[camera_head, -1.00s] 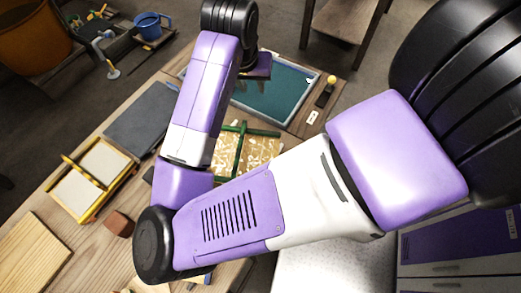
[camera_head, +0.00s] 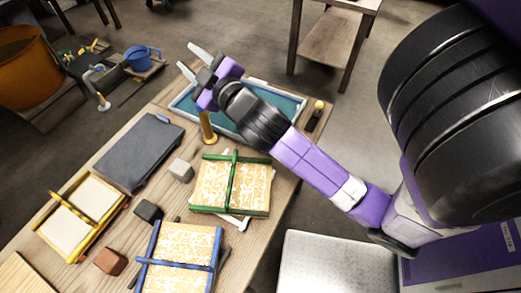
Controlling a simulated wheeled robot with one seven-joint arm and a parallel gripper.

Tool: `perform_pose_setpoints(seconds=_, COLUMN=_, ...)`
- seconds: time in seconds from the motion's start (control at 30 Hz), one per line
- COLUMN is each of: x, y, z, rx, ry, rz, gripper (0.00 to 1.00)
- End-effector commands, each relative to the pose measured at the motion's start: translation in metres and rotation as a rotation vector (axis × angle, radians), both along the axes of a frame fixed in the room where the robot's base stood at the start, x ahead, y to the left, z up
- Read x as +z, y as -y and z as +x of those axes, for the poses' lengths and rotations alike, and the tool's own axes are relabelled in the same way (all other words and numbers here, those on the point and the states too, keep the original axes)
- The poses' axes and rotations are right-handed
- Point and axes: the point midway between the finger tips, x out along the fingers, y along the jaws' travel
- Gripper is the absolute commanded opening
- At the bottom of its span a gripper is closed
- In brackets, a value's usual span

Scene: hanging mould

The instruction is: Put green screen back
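The green screen (camera_head: 230,185) is a patterned yellow-and-white panel with green edges and a green bar across it. It lies on the wooden table right of the middle, partly over a white sheet (camera_head: 238,219). My gripper (camera_head: 187,56) is up beyond the back of the table, far from the green screen. Its two pale fingers are spread apart with nothing between them. A blue screen (camera_head: 178,258) of the same pattern lies at the front.
A teal-filled tray (camera_head: 287,105) is at the back right, partly behind my arm. A brass-coloured post (camera_head: 208,127) stands near it. A dark slab (camera_head: 138,150), a yellow-framed mould (camera_head: 84,215) and small blocks (camera_head: 148,210) occupy the left.

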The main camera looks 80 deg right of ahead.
Motion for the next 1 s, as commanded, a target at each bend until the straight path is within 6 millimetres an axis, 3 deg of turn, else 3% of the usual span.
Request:
perform_pose_setpoints(seconds=0.03, x=-0.019, y=-0.019, z=-0.005, rx=0.068, ry=-0.031, rz=0.003, gripper=0.32)
perform_pose_setpoints(seconds=0.17, x=-0.060, y=-0.071, z=-0.022, rx=0.235, ry=-0.078, rz=0.054, gripper=0.32)
perform_pose_setpoints(seconds=0.27, x=-0.089, y=-0.111, z=-0.045, rx=0.345, ry=-0.105, rz=0.128, gripper=0.32)
perform_pose_setpoints(seconds=0.5, x=-0.136, y=-0.205, z=-0.124, rx=0.522, ry=-0.128, rz=0.398, gripper=0.32)
perform_pose_setpoints(seconds=0.6, x=-0.141, y=-0.238, z=-0.158, rx=0.550, ry=-0.114, rz=0.529, gripper=0.32)
perform_pose_setpoints(seconds=0.73, x=-0.139, y=-0.267, z=-0.192, rx=0.552, ry=-0.085, rz=0.667, gripper=0.32)
perform_pose_setpoints(seconds=0.87, x=-0.135, y=-0.282, z=-0.210, rx=0.541, ry=-0.061, rz=0.746, gripper=0.32)
perform_pose_setpoints(seconds=1.0, x=-0.133, y=-0.287, z=-0.215, rx=0.536, ry=-0.051, rz=0.773, gripper=0.32)
